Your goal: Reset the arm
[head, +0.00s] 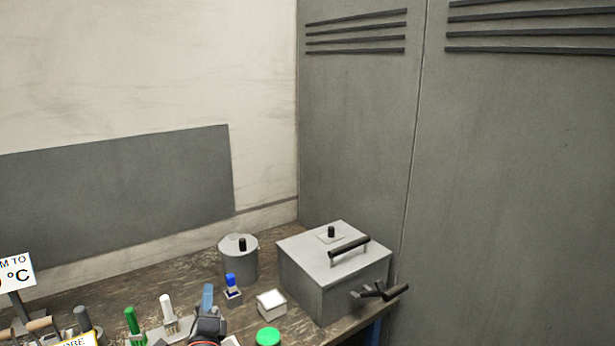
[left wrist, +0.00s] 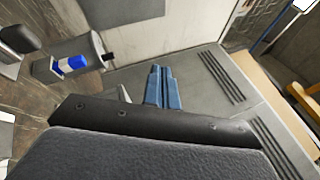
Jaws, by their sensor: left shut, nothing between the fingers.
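I cannot make out a microscope or its arm in either view. My left gripper (head: 207,297) shows at the bottom of the head view, with its blue fingers pointing up, just left of a small blue-topped block. In the left wrist view its blue fingers (left wrist: 158,87) are together with nothing between them. My right gripper is not in view.
A grey lidded box (head: 340,268) with black handles stands at the bench's right end. Beside it are a grey pot (head: 238,262), the blue-topped block (head: 232,288), a white-topped box (head: 271,303) and a green lid (head: 268,337). Tall grey lockers (head: 500,200) stand behind.

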